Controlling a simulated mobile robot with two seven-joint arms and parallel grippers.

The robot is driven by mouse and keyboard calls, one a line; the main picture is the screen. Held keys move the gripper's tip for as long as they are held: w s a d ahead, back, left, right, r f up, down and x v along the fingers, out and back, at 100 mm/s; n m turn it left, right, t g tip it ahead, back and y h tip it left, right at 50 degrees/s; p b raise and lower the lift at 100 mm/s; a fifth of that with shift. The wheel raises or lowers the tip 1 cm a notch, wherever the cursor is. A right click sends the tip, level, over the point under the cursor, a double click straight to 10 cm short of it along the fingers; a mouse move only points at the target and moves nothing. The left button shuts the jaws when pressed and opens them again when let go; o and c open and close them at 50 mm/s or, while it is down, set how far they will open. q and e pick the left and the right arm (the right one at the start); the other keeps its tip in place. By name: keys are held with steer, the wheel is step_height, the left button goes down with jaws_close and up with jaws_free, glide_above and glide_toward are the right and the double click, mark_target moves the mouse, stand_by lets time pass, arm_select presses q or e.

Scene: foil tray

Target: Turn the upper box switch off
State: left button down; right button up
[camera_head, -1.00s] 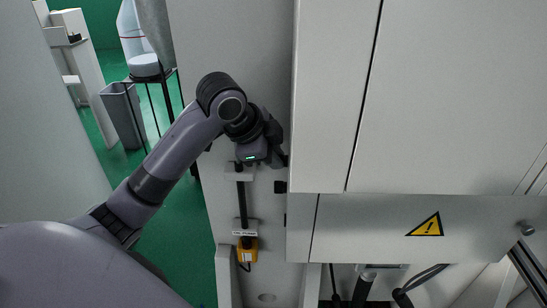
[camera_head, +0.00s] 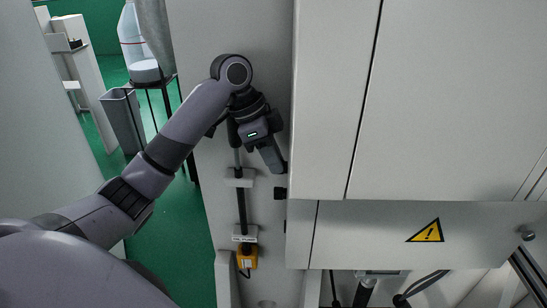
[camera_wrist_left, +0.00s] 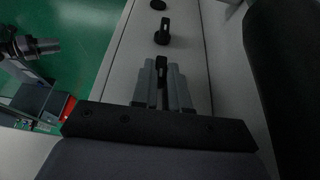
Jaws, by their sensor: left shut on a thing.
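My left gripper (camera_head: 277,164) is at the left side of the pale cabinet (camera_head: 330,100) in the head view, with its fingers slanting down to the right. In the left wrist view its two grey fingers (camera_wrist_left: 161,82) are closed around a small dark switch handle (camera_wrist_left: 161,62), mostly hidden between them. In the head view this switch is hidden by the fingers. Another black switch (camera_head: 280,193) is just below the fingertips; a black switch with an upright handle (camera_wrist_left: 163,32) shows beyond the fingers in the wrist view. My right gripper is out of view.
A yellow box (camera_head: 247,257) and a dark vertical rod (camera_head: 242,210) are on the wall below the gripper. A yellow warning triangle (camera_head: 427,231) is on the lower cabinet panel. A grey bin (camera_head: 123,120) stands on the green floor at left.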

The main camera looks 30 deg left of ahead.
arm_select(q)
steer(key=c, duration=1.1)
jaws_free()
steer(key=shift+f, duration=0.1)
steer(key=shift+c, duration=0.2)
steer(key=v, duration=0.7)
steer(key=shift+s, duration=0.1)
